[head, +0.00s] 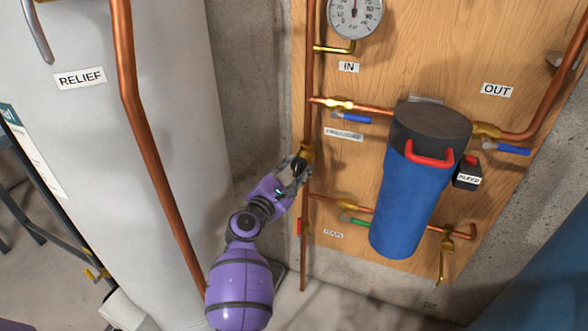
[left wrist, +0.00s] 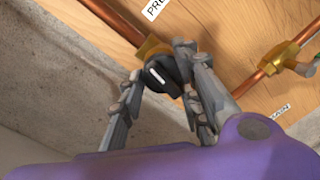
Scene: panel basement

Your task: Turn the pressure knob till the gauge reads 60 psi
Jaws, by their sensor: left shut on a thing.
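The pressure gauge (head: 354,14) is at the top of the plywood panel in the head view, with its upper rim cut off. Its needle points about straight up; I cannot read the exact value. The pressure knob (left wrist: 164,75) is black with a white mark line and sits on a brass fitting (left wrist: 153,47). My left gripper (left wrist: 160,78) is shut on the knob, with a finger on each side. In the head view my left gripper (head: 298,166) reaches the brass fitting on the vertical copper pipe and mostly hides the knob. My right gripper is not in view.
A blue filter housing (head: 405,200) with a black cap and red handle stands right of my gripper. Blue valve levers (head: 352,117), a green lever (head: 358,222) and copper pipes surround it. A grey tank (head: 165,110) labelled RELIEF is left, with a concrete wall between.

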